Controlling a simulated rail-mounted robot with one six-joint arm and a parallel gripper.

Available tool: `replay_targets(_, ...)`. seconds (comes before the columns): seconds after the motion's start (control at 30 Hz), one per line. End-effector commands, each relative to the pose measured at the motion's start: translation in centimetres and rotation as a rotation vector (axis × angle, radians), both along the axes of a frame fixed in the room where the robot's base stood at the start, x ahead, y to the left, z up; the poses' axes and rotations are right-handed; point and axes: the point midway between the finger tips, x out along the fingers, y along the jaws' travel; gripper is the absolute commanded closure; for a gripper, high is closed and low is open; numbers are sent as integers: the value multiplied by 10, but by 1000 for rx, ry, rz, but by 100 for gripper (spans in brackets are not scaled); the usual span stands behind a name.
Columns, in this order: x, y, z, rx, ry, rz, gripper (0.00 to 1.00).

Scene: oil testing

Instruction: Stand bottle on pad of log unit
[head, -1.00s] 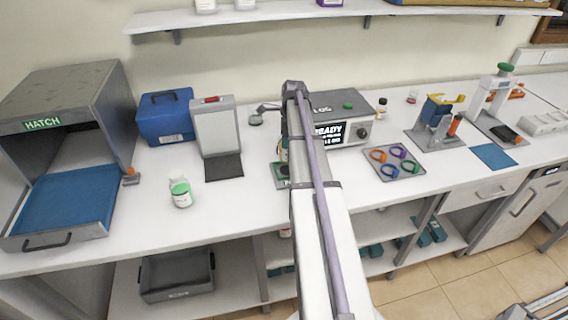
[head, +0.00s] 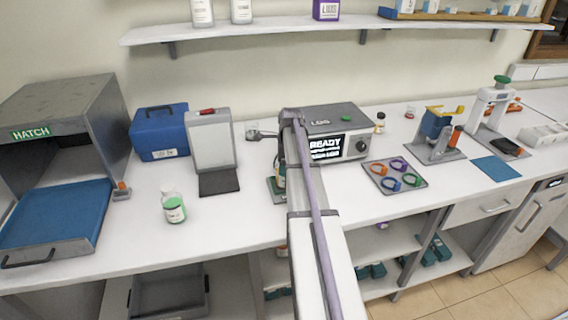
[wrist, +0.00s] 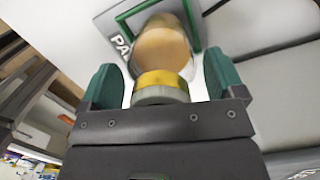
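The log unit (head: 338,117) is a grey box on the bench with a lit READY screen. Its pad (head: 275,187), at its left front, is partly hidden by my arm. In the wrist view the pad (wrist: 121,43) shows a green outline and cut-off lettering. The bottle (wrist: 160,52) has an amber body, a yellow band and a grey cap, and appears to stand within the outline. My gripper (wrist: 163,82) has its green fingers on either side of the bottle, with visible gaps.
A green-labelled white bottle (head: 174,208) stands left on the bench, near a grey stand (head: 212,140) and the hatch tray (head: 58,222). A plate with coloured rings (head: 395,175) lies right of my arm. The bench between the white bottle and the pad is clear.

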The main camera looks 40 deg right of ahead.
Motion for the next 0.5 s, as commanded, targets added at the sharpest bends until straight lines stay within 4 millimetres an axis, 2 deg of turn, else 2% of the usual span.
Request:
replay_targets(0.1,0,0,0,0,0,0,2)
replay_targets(0.33,0,0,1,0,0,0,2)
replay_targets(0.5,-1,-1,20,0,0,0,2)
